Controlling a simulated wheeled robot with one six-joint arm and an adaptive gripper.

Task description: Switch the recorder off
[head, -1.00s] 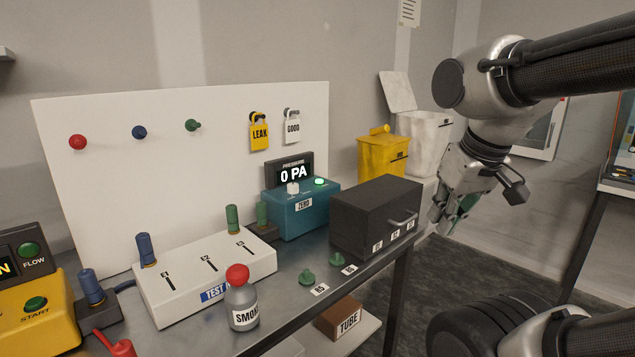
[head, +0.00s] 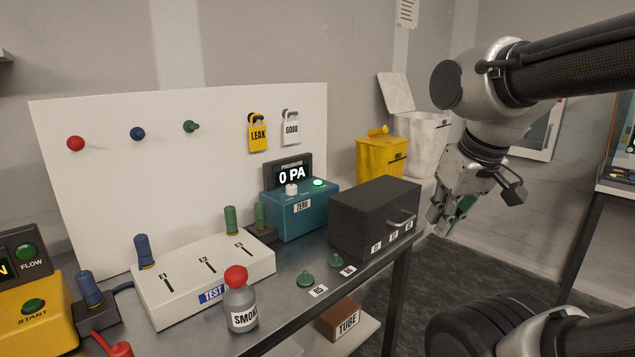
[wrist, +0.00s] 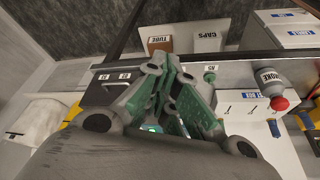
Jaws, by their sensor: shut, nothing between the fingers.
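No label reading "recorder" is legible in either view, so I cannot tell which device it is. The teal pressure box (head: 301,213) stands at the back of the bench, with a white knob (head: 292,190) and a lit green button (head: 319,183) on top. Its display (head: 289,173) reads 0 PA. Part of another device (head: 631,143) shows at the far right edge, cut off by the frame. My gripper (head: 441,226) is shut and empty, right of the black drawer box and apart from it. Its closed fingers (wrist: 172,72) also show in the wrist view.
The black drawer box (head: 372,219) stands at the bench's right end. A white test box (head: 205,280), a smoke bottle (head: 240,305) and green plugs (head: 305,279) occupy the bench. A yellow bin (head: 381,158) and white bin (head: 425,138) stand behind. A second table (head: 612,190) is at right.

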